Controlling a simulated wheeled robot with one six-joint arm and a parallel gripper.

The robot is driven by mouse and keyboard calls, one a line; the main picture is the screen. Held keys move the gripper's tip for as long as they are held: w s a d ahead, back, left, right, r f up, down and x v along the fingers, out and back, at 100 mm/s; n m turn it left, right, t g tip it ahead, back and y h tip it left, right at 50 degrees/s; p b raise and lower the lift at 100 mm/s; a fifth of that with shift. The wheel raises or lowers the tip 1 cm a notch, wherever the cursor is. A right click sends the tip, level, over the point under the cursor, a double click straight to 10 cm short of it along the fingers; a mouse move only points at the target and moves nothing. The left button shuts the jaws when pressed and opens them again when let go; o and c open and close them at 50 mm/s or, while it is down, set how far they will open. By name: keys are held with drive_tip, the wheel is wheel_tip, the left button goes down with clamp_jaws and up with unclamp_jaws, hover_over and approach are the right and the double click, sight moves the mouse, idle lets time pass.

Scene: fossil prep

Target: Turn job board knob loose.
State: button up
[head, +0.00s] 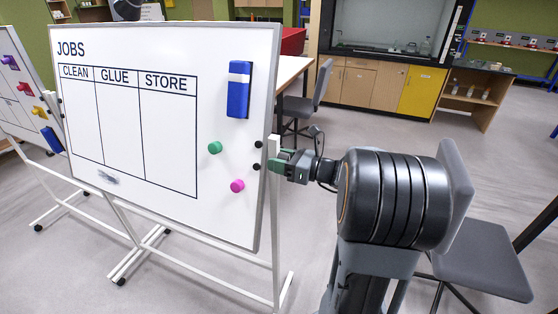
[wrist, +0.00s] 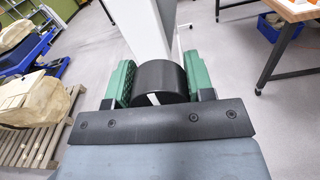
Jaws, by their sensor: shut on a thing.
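The job board (head: 118,185) is a white board headed JOBS with CLEAN, GLUE and STORE columns, on a white wheeled frame. My gripper (head: 277,160) is at the right edge of the board, beside the frame's upright. In the wrist view my gripper (wrist: 160,88) has its green fingers on either side of the black round knob (wrist: 160,77), shut on it. A white mark shows on the knob's near face. A white upright (wrist: 150,32) is just beyond the knob. In the head view the held knob is hidden by the fingers and upright.
A blue eraser (head: 238,97), a green magnet (head: 215,147) and a magenta magnet (head: 237,186) are on the board. A second board (head: 18,95) stands at left. A grey chair (head: 482,258) is close to my arm at right. The floor beyond is partly clear.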

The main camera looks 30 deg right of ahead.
drive_tip(key=shift+c, duration=1.4)
drive_tip(key=shift+f+n+b, duration=0.3)
drive_tip(key=shift+n+b, duration=0.2)
drive_tip(key=shift+b, duration=0.4)
drive_tip(key=shift+n+b, duration=0.4)
drive_tip(key=shift+b, duration=0.1)
drive_tip(key=shift+r+n+b, duration=0.25)
drive_tip(key=shift+n+b, duration=0.15)
drive_tip(key=shift+n, duration=0.2)
drive_tip(key=o, duration=0.9)
drive_tip(key=shift+s, duration=0.1)
